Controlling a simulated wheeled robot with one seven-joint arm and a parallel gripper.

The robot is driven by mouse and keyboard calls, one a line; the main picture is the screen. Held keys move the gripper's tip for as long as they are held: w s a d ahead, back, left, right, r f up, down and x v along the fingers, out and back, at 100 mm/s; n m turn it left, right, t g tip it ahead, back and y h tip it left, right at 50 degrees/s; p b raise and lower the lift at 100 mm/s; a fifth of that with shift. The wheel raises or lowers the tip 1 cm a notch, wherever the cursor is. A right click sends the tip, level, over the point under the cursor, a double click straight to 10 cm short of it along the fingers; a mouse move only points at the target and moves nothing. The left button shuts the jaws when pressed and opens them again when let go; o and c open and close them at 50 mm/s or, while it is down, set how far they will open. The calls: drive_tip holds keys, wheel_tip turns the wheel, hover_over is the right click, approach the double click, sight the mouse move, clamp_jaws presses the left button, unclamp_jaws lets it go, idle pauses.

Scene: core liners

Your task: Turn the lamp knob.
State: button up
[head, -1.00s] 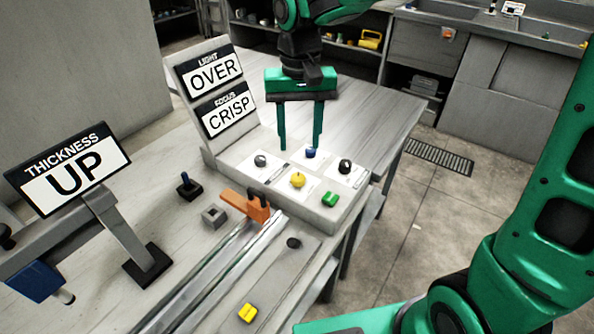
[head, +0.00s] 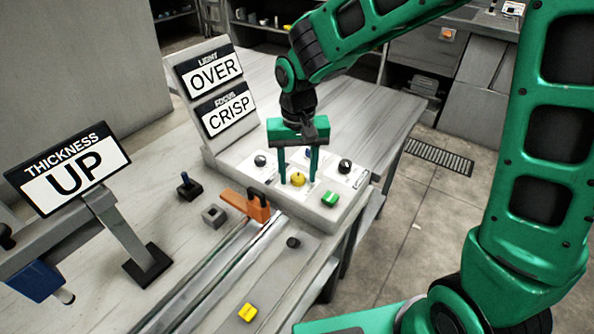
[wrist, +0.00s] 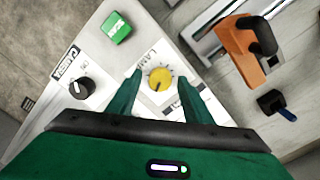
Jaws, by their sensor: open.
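The lamp knob is a round yellow knob (head: 298,179) on a white plate of the control panel. In the wrist view the yellow knob (wrist: 160,79) has a dark pointer line and sits by a label that reads "LAM…". My gripper (head: 297,177) is open and pointing down, with its fingers on either side of the knob. In the wrist view the gripper (wrist: 158,72) also has one fingertip left and one right of the knob, with gaps showing. I cannot tell how low the fingertips are. The light screen (head: 212,70) reads OVER.
Black knobs (head: 260,161) (head: 345,166) and a green button (head: 330,199) share the panel. The focus screen (head: 226,116) reads CRISP; the thickness screen (head: 70,170) reads UP. An orange clamp (head: 250,204) stands on the rail just left of the panel.

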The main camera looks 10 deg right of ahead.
drive_tip(key=c, duration=1.1)
drive_tip(key=shift+o, duration=0.2)
drive_tip(key=n, duration=0.3)
drive_tip(key=shift+n, duration=2.4)
drive_tip(key=o, duration=1.1)
drive_tip(key=shift+c, duration=0.2)
